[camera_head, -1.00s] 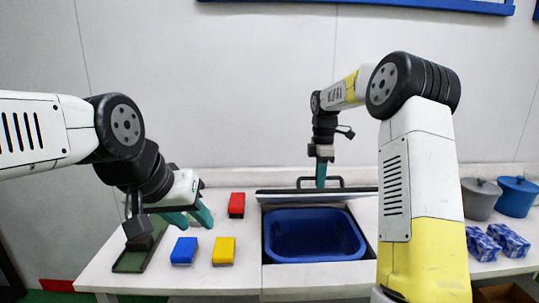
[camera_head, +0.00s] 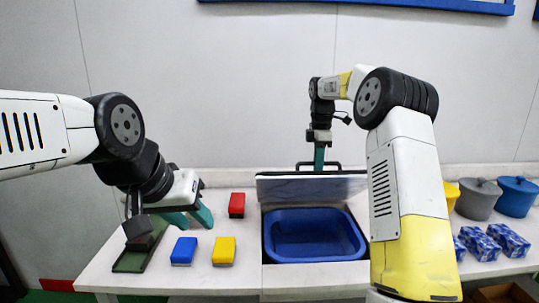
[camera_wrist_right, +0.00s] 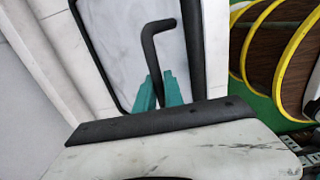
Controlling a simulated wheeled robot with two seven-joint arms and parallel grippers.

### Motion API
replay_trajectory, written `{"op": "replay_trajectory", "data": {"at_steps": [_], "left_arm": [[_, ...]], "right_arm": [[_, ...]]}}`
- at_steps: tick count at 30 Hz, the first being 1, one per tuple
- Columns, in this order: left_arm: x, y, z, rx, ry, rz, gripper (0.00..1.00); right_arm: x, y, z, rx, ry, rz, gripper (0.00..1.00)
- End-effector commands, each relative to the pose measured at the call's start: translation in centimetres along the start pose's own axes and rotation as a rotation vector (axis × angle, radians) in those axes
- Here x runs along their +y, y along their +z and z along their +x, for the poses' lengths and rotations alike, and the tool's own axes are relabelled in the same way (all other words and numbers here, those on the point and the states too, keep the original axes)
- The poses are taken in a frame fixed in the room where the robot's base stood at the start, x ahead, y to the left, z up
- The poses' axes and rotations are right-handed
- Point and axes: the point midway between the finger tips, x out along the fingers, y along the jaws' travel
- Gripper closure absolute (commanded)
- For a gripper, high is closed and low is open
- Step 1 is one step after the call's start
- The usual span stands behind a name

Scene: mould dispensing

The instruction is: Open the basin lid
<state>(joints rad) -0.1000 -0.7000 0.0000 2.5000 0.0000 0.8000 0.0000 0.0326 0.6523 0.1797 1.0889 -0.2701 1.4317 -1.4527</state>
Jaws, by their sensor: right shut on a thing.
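The blue basin (camera_head: 313,238) sits sunk in the white table. Its pale lid (camera_head: 310,188) is tipped up at the basin's back edge, and the basin's inside shows. The lid's black handle (camera_head: 305,165) rises behind the lid's upper edge.
Red (camera_head: 236,205), blue (camera_head: 183,251) and yellow (camera_head: 223,251) blocks lie left of the basin. A grey pot (camera_head: 479,200), a blue pot (camera_head: 517,197) and blue patterned packs (camera_head: 510,240) stand at the right. My right forearm covers the table just right of the basin.

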Motion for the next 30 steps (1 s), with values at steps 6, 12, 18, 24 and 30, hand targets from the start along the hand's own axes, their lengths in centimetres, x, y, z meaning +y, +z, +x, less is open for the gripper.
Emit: {"op": "replay_trajectory", "data": {"at_steps": [6, 12, 18, 24, 30], "left_arm": [[0.0, 0.0, 0.0, 0.0, 0.0, 0.0, 0.64], [0.0, 0.0, 0.0, 0.0, 0.0, 0.0, 0.64], [0.0, 0.0, 0.0, 0.0, 0.0, 0.0, 0.64], [0.0, 0.0, 0.0, 0.0, 0.0, 0.0, 0.64], [0.0, 0.0, 0.0, 0.0, 0.0, 0.0, 0.64]], "right_arm": [[0.1, 0.0, 0.0, 0.0, 0.001, -0.001, 1.0], [1.7, -0.1, -1.1, 0.0, 0.004, 0.0, 1.0], [3.3, 0.0, -2.2, 0.0, 0.003, 0.0, 1.0], [3.5, 0.0, -2.5, -0.001, 0.0, 0.0, 1.0], [3.5, 0.0, -2.5, -0.001, 0.0, 0.0, 0.7]]}}
